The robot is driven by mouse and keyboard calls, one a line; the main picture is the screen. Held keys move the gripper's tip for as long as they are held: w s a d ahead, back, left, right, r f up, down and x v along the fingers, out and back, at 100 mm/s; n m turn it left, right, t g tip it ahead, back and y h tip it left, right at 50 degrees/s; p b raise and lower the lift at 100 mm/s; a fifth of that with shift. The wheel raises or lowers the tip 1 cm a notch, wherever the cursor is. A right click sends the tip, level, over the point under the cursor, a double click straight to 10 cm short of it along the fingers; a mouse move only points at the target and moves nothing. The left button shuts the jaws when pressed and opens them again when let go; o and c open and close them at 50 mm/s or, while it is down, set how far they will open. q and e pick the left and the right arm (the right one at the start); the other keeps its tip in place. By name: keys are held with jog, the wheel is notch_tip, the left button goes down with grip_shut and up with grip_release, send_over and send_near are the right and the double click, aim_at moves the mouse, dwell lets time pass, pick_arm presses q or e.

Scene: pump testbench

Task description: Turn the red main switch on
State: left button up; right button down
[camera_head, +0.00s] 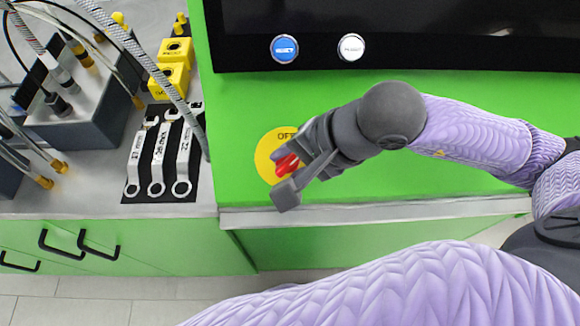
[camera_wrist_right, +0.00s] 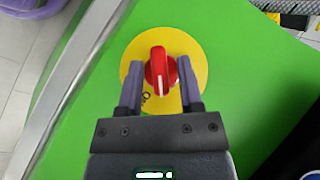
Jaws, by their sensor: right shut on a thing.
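The red main switch (camera_head: 287,165) sits on a round yellow plate (camera_head: 265,152) on the green panel, with "OFF" lettering at the plate's top in the head view. In the wrist view the red knob (camera_wrist_right: 157,70) stands nearly upright in the picture, its white mark toward the lower end. My right gripper (camera_head: 284,173) reaches in from the right and is shut on the knob, with one finger on each side of it in the wrist view (camera_wrist_right: 160,88). The gripper and hand cover part of the plate in the head view. My left gripper is not in view.
A blue button (camera_head: 284,49) and a white button (camera_head: 351,47) sit on the black panel above. Wrenches (camera_head: 158,160) lie on a black mat at left, near yellow blocks (camera_head: 170,80) and hoses. A metal ledge (camera_head: 370,212) runs below the switch.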

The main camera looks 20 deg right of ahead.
jog(key=shift+s+d+f+m, duration=0.1)
jog(key=shift+f+m, duration=0.1)
jog(key=shift+m, duration=0.2)
jog(key=shift+r+m+t+y, duration=0.1)
jog(key=shift+m+t+y, duration=0.2)
jog(key=shift+m+t, duration=0.15)
jog(key=shift+m+t+y+p, duration=0.3)
jog(key=shift+m+t+p, duration=0.25)
jog(key=shift+m+p, duration=0.1)
jog(key=shift+s+m+t, duration=0.1)
jog(key=shift+m+t, duration=0.6)
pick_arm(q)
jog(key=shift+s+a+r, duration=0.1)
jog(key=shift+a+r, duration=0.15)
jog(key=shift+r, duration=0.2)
pick_arm(e)
jog(key=shift+f+m+t+y, duration=0.15)
jog(key=shift+m+t, duration=0.35)
jog(key=shift+m, duration=0.1)
jog(key=shift+f+m+t+y, duration=0.1)
jog(key=shift+m+t+y, duration=0.05)
jog(key=shift+m+t, duration=0.4)
jog(key=shift+m, duration=0.25)
jog(key=c, duration=0.6)
grip_release()
